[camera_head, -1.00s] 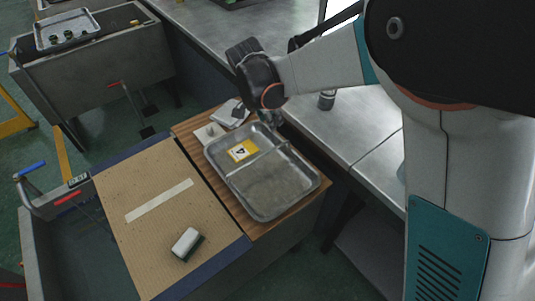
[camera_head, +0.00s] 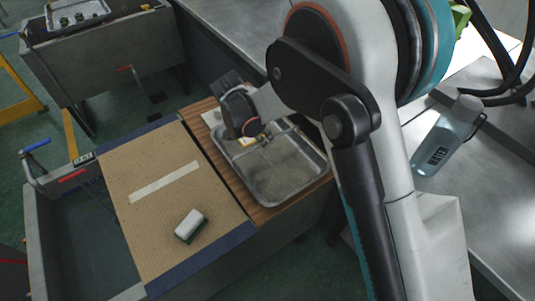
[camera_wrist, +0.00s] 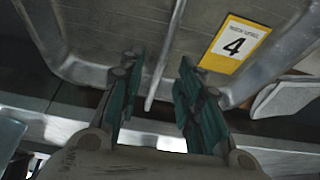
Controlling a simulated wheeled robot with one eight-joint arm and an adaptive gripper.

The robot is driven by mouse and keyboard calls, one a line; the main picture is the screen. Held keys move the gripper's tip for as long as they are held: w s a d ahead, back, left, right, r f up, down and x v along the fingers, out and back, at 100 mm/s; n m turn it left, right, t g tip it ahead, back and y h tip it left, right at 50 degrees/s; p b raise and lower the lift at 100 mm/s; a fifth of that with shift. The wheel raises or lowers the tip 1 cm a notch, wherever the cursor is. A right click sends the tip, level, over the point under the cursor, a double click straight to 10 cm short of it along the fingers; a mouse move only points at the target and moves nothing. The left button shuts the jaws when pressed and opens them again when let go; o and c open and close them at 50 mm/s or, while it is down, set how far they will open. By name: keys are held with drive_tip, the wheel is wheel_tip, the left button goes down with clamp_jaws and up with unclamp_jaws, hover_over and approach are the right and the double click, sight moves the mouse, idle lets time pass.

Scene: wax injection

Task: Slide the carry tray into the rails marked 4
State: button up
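In the head view my wrist hides the tray's far left part and the fingertips. I cannot make out rails marked 4.
A water bottle (camera_head: 446,137) stands on the metal bench at right. Another tray (camera_head: 77,14) sits on a grey cart at upper left.

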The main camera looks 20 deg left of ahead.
drive_tip(key=b+x, duration=0.2)
drive_tip(key=x, duration=0.3)
drive_tip(key=shift+w, duration=0.25)
drive_tip(key=shift+c, duration=0.2)
drive_tip(key=shift+r, duration=0.1)
clamp_jaws()
